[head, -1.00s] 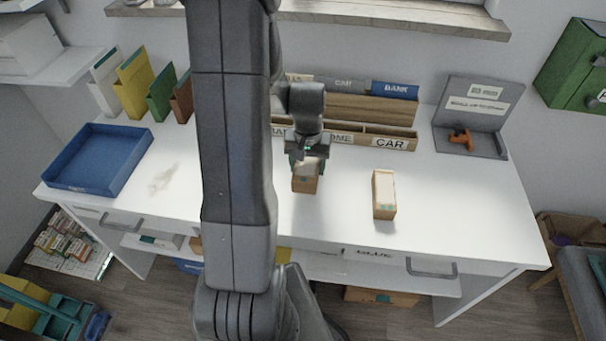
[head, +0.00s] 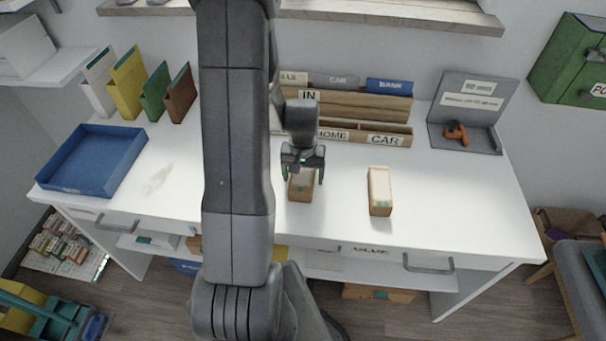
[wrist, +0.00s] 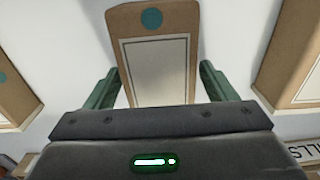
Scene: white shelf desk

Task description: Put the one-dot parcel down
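The one-dot parcel (head: 300,188) is a brown box standing on the white desk. In the wrist view the parcel (wrist: 155,55) shows one teal dot above a pale framed label. My gripper (head: 303,178) is above it with its green fingers spread wide. In the wrist view my gripper (wrist: 158,88) has one finger on each side of the parcel, with visible gaps. The lower end of the parcel is hidden behind the gripper body in the wrist view.
Another parcel (head: 380,192) stands to the right. A further parcel (wrist: 292,65) is partly visible at the wrist view's right edge. A wooden sorter (head: 365,136) with labelled slots is behind. A blue tray (head: 95,183) is at the left. The front right desk surface is clear.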

